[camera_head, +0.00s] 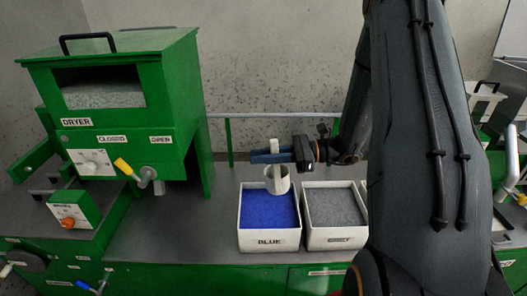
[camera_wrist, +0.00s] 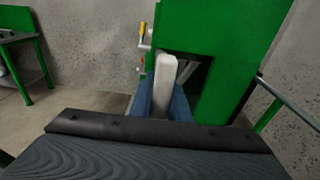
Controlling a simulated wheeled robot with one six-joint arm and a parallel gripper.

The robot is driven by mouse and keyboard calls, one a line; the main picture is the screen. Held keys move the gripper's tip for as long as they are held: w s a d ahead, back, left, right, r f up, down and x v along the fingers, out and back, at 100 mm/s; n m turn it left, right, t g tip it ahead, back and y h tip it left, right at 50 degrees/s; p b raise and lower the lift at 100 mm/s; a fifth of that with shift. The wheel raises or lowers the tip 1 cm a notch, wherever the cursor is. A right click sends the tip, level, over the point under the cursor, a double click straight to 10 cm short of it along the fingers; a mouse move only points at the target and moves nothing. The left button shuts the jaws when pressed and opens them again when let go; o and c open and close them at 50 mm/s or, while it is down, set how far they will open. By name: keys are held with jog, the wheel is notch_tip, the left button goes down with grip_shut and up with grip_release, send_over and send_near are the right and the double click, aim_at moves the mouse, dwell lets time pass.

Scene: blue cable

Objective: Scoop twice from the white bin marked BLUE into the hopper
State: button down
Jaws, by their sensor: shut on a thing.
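The white bin marked BLUE (camera_head: 268,241) stands on the bench and holds blue pellets (camera_head: 262,211). My gripper (camera_head: 268,157) is above the back of this bin, shut on the upright handle of a white scoop. The scoop's cup (camera_head: 279,182) hangs down at the bin's back right part. I cannot tell whether it touches the pellets or what is inside it. In the wrist view the white handle (camera_wrist: 164,78) stands between my blue fingers. I cannot tell for sure which part is the hopper.
A grey-filled white bin (camera_head: 333,238) stands close right of the blue one. The green dryer (camera_head: 120,115), with a yellow-handled lever (camera_head: 125,167), stands at the left. The bench (camera_head: 180,228) left of the bins is clear.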

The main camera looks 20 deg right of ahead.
jog(key=w+a+f+h+b, duration=0.1)
jog(key=a+f+b, duration=0.1)
jog(key=f, duration=0.4)
jog(key=a+f+h+b, duration=0.1)
jog(key=a+f+b, duration=0.2)
jog(key=f, duration=0.3)
jog(key=w+a+f+g+h+b, duration=0.1)
jog(key=a+f+b, duration=0.1)
jog(key=f, duration=0.4)
jog(key=shift+w+a+f+h+b, duration=0.3)
jog(key=shift+w+a+h+b, duration=0.1)
jog(key=shift+a, duration=0.35)
dwell(1.1)
jog(key=d+r+y+p, duration=0.1)
jog(key=d+r+p, duration=0.1)
jog(key=r, duration=0.5)
jog(key=s+d+r+t+y+p, duration=0.1)
jog(key=d+r+y+p, duration=0.1)
jog(key=r, duration=0.4)
jog(key=s+d+r+y+p, duration=0.1)
jog(key=d+r+y+p, duration=0.1)
jog(key=r+p, duration=0.3)
jog(key=shift+s+d+r+p, duration=0.3)
jog(key=shift+d+r, duration=0.4)
jog(key=shift+r, duration=0.65)
jog(key=shift+w+t, duration=0.1)
jog(key=shift+t, duration=0.2)
